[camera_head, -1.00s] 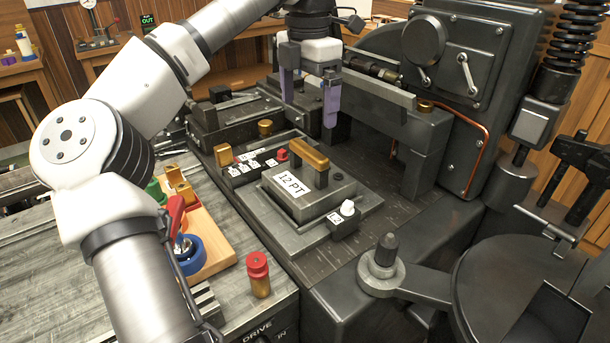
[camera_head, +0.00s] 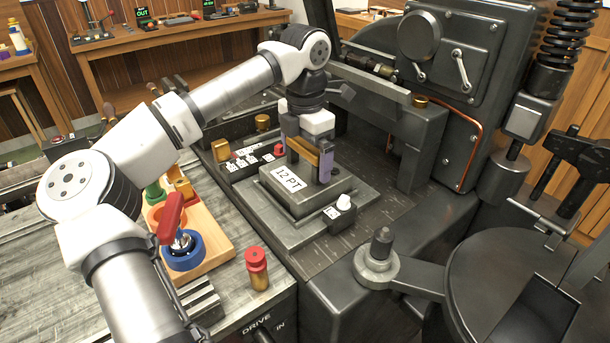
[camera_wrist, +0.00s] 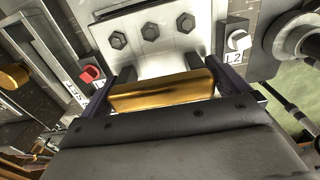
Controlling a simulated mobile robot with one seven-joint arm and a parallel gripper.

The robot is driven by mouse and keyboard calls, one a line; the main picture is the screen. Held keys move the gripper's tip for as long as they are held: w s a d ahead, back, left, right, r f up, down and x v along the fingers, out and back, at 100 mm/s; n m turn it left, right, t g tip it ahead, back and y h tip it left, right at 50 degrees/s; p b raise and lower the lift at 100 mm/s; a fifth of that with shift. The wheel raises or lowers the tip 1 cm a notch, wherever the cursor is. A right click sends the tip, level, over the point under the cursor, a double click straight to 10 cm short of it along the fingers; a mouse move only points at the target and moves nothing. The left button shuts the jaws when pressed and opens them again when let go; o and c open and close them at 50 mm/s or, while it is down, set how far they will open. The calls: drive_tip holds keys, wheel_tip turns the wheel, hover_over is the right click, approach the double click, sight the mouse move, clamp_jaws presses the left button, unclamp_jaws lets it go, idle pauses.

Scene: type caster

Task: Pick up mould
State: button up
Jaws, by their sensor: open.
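The mould is a grey metal block (camera_head: 272,194) with a "12 PT" label and a brass bar handle (camera_head: 302,151) on top. It sits on a stepped grey plate on the machine bed. My gripper (camera_head: 308,170) is down at the handle, with a purple finger on either side of the bar. In the wrist view the brass handle (camera_wrist: 162,90) lies across the space between the two dark purple fingers. The jaws are open. Part of the handle and the mould's far side are hidden behind my gripper in the head view.
A small block with a white knob (camera_head: 343,203) stands beside the mould's near right corner. A red button (camera_head: 279,150) and labelled panel lie to the left. A dark bridge arm (camera_head: 424,140) stands behind. A wooden tray (camera_head: 208,262) and a red-topped brass peg (camera_head: 257,268) are at the front left.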

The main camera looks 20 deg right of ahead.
drive_tip(key=c, duration=1.7)
drive_tip(key=shift+r, duration=0.15)
